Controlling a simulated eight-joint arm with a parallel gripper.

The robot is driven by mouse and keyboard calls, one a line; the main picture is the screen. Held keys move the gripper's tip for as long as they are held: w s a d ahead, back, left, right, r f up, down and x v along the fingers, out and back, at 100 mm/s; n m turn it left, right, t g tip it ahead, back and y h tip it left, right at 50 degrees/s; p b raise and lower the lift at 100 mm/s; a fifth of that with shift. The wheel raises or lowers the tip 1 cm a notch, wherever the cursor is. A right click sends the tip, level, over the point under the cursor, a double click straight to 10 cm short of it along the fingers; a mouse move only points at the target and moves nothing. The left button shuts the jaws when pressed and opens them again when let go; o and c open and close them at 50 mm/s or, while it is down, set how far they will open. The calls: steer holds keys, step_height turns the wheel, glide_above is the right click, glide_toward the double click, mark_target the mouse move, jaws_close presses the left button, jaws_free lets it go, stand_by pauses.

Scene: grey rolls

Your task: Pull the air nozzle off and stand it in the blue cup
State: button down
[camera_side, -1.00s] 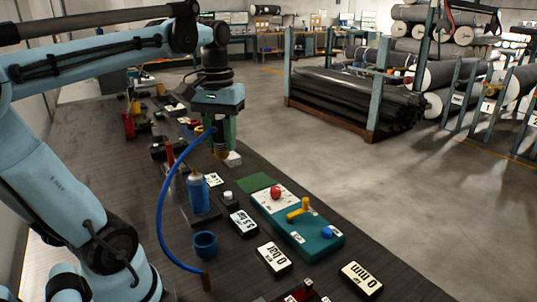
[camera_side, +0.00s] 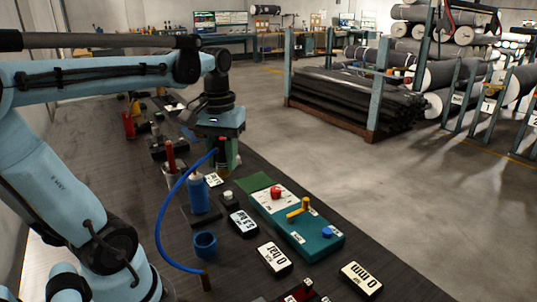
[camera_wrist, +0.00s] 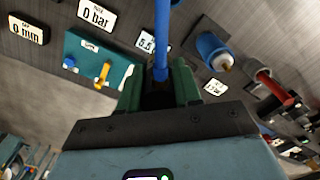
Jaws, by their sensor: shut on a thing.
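My gripper (camera_side: 224,160) is up over the bench beyond the blue cylinder, its green fingers closed on the end of a blue hose (camera_side: 163,213). I take the held end for the air nozzle; the fingers mostly hide it. In the wrist view, the hose (camera_wrist: 161,40) runs in between the fingers (camera_wrist: 160,92). In the side view, the hose loops down to a brown fitting (camera_side: 206,283) on the bench. The blue cup (camera_side: 205,246) stands on the bench near that fitting, nearer the camera than my gripper, with nothing seen standing in it.
A blue cylinder with a pale top (camera_side: 198,195) stands between gripper and cup. Right of it is a teal panel (camera_side: 318,246) with red, yellow and blue controls. Label blocks, such as the 0 bar block (camera_side: 275,259), lie around. Red tools (camera_side: 170,157) stand behind.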

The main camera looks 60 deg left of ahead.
steer(key=s+d+f, duration=0.1)
steer(key=s+f, duration=0.5)
steer(key=s, duration=0.1)
steer(key=shift+d+f, duration=0.4)
steer(key=shift+f, duration=0.1)
steer(key=shift+f, duration=2.75)
steer(key=shift+f, duration=1.6)
steer(key=c, duration=0.7)
jaws_free()
steer(key=shift+c, duration=0.2)
steer(key=shift+o, duration=0.2)
